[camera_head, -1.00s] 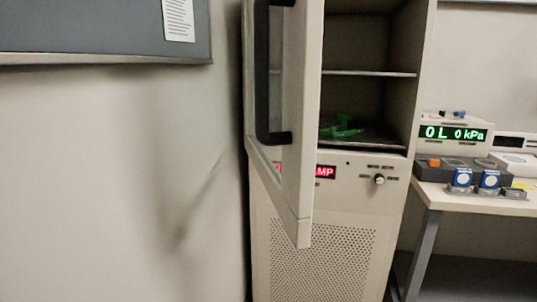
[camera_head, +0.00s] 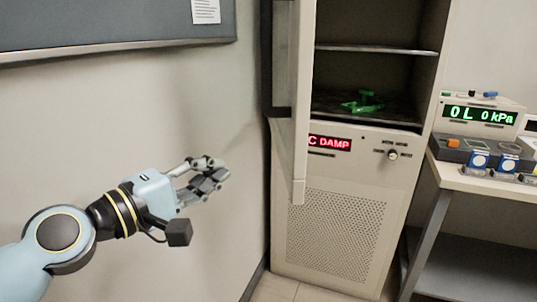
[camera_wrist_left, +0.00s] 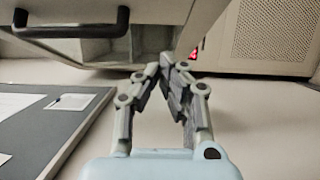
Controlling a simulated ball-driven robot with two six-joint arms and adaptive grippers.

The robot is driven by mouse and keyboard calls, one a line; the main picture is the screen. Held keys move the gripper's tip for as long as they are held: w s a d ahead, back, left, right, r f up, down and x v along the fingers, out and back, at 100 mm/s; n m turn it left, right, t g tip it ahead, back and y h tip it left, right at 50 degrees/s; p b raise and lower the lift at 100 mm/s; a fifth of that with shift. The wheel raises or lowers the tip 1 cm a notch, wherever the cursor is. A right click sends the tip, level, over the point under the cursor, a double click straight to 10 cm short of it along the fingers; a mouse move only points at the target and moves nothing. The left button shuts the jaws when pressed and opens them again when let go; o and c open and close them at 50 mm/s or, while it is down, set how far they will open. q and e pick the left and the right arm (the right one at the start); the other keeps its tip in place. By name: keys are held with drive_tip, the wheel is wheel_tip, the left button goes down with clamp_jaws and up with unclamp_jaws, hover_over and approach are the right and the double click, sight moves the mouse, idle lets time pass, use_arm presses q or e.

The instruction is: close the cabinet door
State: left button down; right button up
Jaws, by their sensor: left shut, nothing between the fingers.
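The cabinet (camera_head: 420,150) stands ahead with its door (camera_head: 303,100) swung open toward me, seen nearly edge-on at the left of the opening. In the left wrist view the handle (camera_wrist_left: 72,24) and door (camera_wrist_left: 160,20) show at the top, beyond the fingers. My left gripper (camera_head: 218,178) is shut and empty, left of the door and apart from it; it also shows in the left wrist view (camera_wrist_left: 167,62). My right gripper is not in view.
Inside the cabinet a green object (camera_head: 363,102) lies on a shelf. A table (camera_head: 480,185) with instruments and blue-topped items stands at right. A dark board (camera_head: 110,28) hangs on the left wall. Clear space lies between gripper and door.

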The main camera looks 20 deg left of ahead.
use_arm(q)
approach(289, 144)
drive_tip(key=w+a, duration=0.2)
drive_tip(key=w, duration=0.1)
drive_tip(key=w+d+p, duration=0.1)
drive_tip(key=d, duration=0.2)
drive_tip(key=shift+w+p, duration=0.35)
drive_tip(key=shift+w, duration=0.05)
drive_tip(key=shift+w+d+f, duration=0.1)
drive_tip(key=shift+w+d, duration=0.05)
drive_tip(key=shift+d, duration=0.15)
